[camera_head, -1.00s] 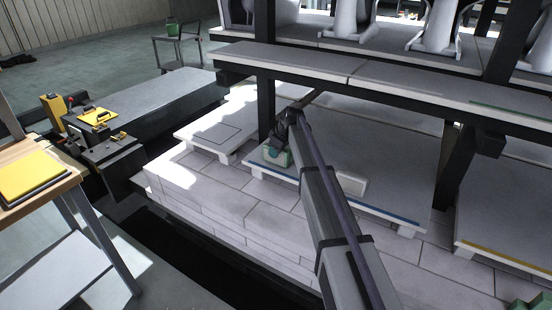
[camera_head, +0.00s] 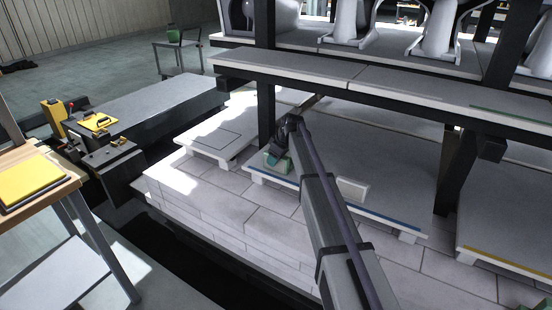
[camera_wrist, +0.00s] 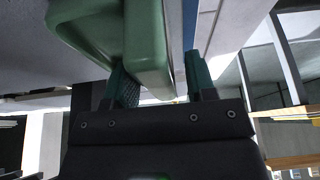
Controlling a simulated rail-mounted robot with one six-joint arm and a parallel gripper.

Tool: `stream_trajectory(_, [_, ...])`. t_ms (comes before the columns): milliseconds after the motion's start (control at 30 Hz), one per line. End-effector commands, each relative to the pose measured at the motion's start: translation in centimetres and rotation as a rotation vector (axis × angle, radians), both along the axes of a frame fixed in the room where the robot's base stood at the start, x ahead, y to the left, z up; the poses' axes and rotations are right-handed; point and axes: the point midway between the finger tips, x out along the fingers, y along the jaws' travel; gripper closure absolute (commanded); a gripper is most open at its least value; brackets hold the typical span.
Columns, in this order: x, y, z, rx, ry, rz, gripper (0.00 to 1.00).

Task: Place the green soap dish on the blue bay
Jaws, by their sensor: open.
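The green soap dish (camera_head: 277,163) is at the front left end of the lower slab with the blue front strip, the blue bay (camera_head: 390,218). In the wrist view the dish (camera_wrist: 152,45) fills the upper left, close to the camera. My gripper (camera_wrist: 160,85) is open, and one wall of the dish shows between its two green fingers. A blue strip (camera_wrist: 190,35) runs just beyond the dish. In the head view my gripper (camera_head: 285,148) is right over the dish and partly hides it. I cannot tell whether the dish touches the slab.
A small white block (camera_head: 353,189) lies on the same slab. An upper shelf (camera_head: 400,92) and dark posts (camera_head: 266,115) close in the space. A slab with a yellow strip (camera_head: 510,267) is at right. A pale slab (camera_head: 215,140) at left is bare.

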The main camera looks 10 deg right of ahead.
Motion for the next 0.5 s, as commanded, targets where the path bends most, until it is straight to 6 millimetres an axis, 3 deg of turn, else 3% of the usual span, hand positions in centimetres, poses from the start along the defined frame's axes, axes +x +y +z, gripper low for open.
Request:
stream_trajectory(300, [-1.6, -1.7, 6.5, 0.001, 0.0, -0.001, 0.49])
stream_trajectory(500, [-2.0, -2.1, 7.0, 0.001, 0.001, -0.001, 0.49])
